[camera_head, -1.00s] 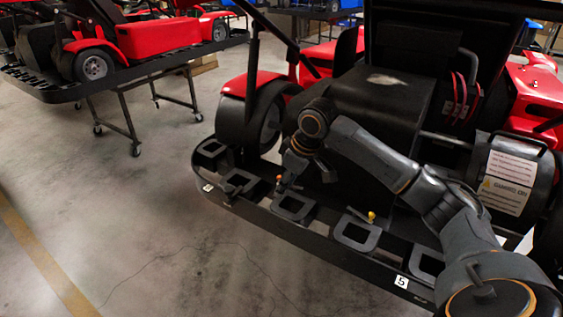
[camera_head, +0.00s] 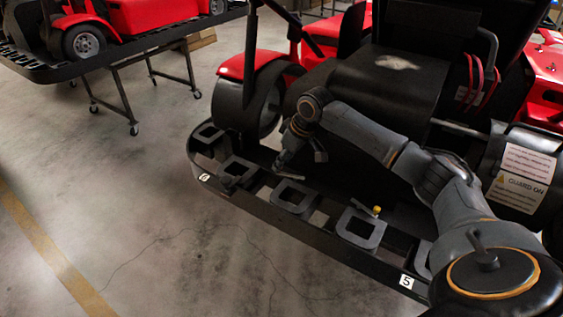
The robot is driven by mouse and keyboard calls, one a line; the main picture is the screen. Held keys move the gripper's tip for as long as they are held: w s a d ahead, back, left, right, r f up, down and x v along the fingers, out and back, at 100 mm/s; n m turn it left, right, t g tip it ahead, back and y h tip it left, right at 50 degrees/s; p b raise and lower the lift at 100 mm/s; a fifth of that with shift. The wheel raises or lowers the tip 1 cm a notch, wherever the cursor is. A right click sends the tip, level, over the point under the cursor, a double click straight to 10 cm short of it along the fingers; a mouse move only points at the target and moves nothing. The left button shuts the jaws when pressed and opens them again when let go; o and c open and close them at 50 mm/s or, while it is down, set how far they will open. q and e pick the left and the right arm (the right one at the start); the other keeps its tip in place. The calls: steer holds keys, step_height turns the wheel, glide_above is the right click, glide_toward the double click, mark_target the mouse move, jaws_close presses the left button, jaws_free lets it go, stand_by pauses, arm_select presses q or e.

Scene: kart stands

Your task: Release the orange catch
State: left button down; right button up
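No orange catch shows in the current head view; the spot where an orange tip stood is now partly covered by my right gripper. My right gripper (camera_head: 301,158) points down over the kart stand's black rail (camera_head: 270,212), close to a grey square bracket (camera_head: 293,196). Its two fingers look spread apart, with nothing visible between them. A thin grey strip lies on the rail just below the fingers; I cannot tell what it is. A catch with a yellow tip (camera_head: 376,209) stands on the bracket to the right. My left gripper is out of view.
The black kart body (camera_head: 390,85) and a front wheel (camera_head: 270,105) stand close behind my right arm. A guard drum with a warning label (camera_head: 523,176) is at the right. Another stand with a red kart (camera_head: 145,15) is at the back left. The floor in front is clear.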

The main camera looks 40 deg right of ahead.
steer(key=shift+x, duration=0.95)
steer(key=shift+c, duration=0.2)
jaws_close()
steer(key=p, duration=0.2)
steer(key=m+p, duration=0.1)
steer(key=p, duration=0.1)
steer(key=shift+w+d+r, duration=0.15)
steer(key=shift+r, duration=0.15)
arm_select(q)
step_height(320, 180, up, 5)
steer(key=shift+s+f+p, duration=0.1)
steer(key=shift+p, duration=0.25)
arm_select(e)
steer(key=shift+w+d+f+m, duration=0.1)
steer(key=shift+f+m, duration=0.1)
steer(key=shift+m, duration=0.1)
steer(key=shift+o, duration=0.2)
jaws_free()
